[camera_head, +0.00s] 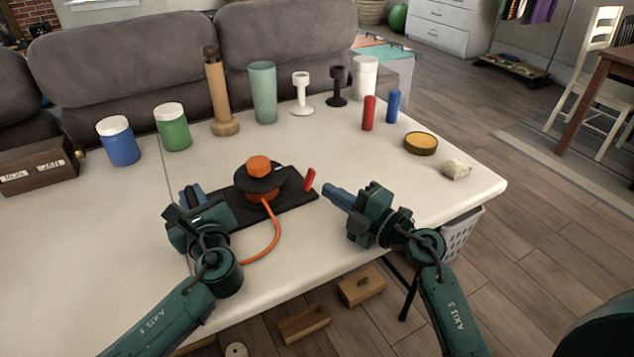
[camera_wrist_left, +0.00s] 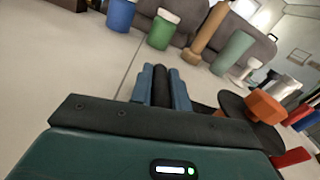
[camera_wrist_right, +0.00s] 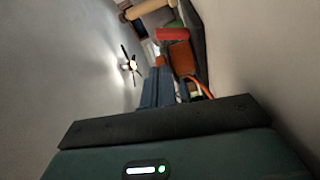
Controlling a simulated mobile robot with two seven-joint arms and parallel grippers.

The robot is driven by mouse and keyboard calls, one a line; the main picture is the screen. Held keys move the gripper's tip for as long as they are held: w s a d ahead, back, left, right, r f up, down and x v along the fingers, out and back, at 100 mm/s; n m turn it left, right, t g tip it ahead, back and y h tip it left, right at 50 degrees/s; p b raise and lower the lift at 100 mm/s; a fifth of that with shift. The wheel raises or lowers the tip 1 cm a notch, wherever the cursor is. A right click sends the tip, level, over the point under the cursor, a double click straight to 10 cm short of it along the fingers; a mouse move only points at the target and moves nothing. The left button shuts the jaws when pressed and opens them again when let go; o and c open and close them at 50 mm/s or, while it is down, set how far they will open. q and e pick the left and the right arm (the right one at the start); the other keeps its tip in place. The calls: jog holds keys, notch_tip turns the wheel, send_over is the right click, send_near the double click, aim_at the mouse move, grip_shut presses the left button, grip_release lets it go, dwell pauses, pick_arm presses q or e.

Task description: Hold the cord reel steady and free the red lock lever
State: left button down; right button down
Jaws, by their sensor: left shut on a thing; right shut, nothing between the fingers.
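The cord reel (camera_head: 262,180) has a black disc and an orange knob and hub, and stands on a black base plate (camera_head: 295,198). An orange cord (camera_head: 277,232) curves from it toward my left arm. The red lock lever (camera_head: 309,180) stands tilted at the plate's right end; the right wrist view shows it too (camera_wrist_right: 173,34). My left gripper (camera_head: 190,196), at the plate's left end, is shut on a dark round bar (camera_wrist_left: 162,88), apparently the reel's handle. My right gripper (camera_head: 331,192) is shut and empty, just right of the lever; contact cannot be told.
Blue (camera_head: 119,142) and green (camera_head: 173,128) jars, a wooden post (camera_head: 218,95) and a tall green cup (camera_head: 263,92) stand behind. Red (camera_head: 369,113) and blue (camera_head: 393,106) cylinders and an amber-topped tin (camera_head: 420,144) are at the right. The table's front left is clear.

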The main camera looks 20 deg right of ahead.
jog(key=v, duration=0.6)
jog(key=shift+w, duration=0.1)
pick_arm(q)
jog(key=c, duration=1.3)
grip_release()
jog(key=shift+o, duration=0.2)
jog(key=o, duration=0.6)
jog(key=shift+c, duration=0.2)
jog(key=shift+s, duration=0.1)
